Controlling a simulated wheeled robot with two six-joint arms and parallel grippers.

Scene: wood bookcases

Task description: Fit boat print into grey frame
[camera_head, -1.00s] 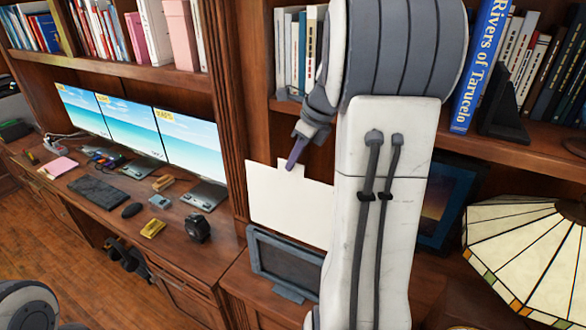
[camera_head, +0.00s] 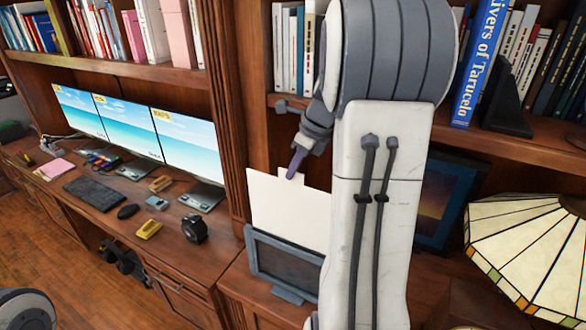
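The boat print (camera_head: 290,212) is a pale, blank-looking sheet with a small tab on its top edge. No boat picture shows on the side facing me. My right gripper (camera_head: 295,164) is at the tab, with its purplish finger against it, and appears shut on it. The grey frame (camera_head: 285,262) stands upright and slightly tilted on the lower cabinet top, with a dark panel inside. The print stands upright directly above it, its lower edge at the frame's top bar. Whether it is in the slot or behind it, I cannot tell. My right arm hides the right side of both. My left gripper is not in view.
A dark picture frame (camera_head: 440,203) leans behind my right arm. A stained-glass lamp shade (camera_head: 525,250) stands at the right. Bookshelves run above. A desk with monitors (camera_head: 187,143) and small items is at the left, beyond a wooden upright (camera_head: 236,120).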

